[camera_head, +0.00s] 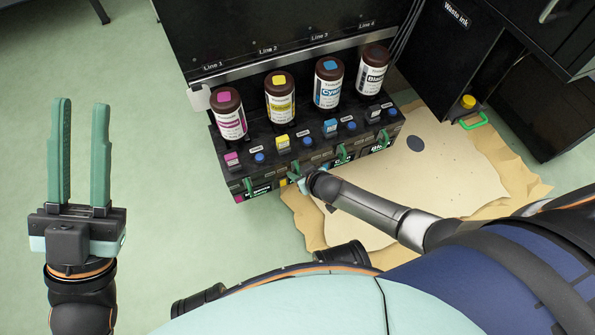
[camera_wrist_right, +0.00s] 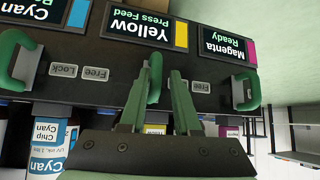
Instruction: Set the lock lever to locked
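The ink unit (camera_head: 270,150) has a row of green lock levers along its front. In the right wrist view, upside down, the yellow line's lever (camera_wrist_right: 155,78) stands by the yellow display (camera_wrist_right: 140,22), which reads "Press Feed". My right gripper (camera_wrist_right: 161,74) is open, its fingers partly apart around that lever; contact cannot be told. The magenta lever (camera_wrist_right: 250,90) and cyan lever (camera_wrist_right: 14,62) stand to either side, by "Free" and "Lock" labels. In the head view my right gripper (camera_head: 298,181) is at the unit's front, mostly hidden. My left gripper (camera_head: 82,103) is open and empty over the floor.
Magenta (camera_head: 229,118), yellow (camera_head: 281,103), cyan (camera_head: 328,86) and black (camera_head: 371,75) bottles stand upright on the unit. A waste ink cabinet (camera_head: 450,50) stands right. A stained sheet (camera_head: 430,165) lies on the floor.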

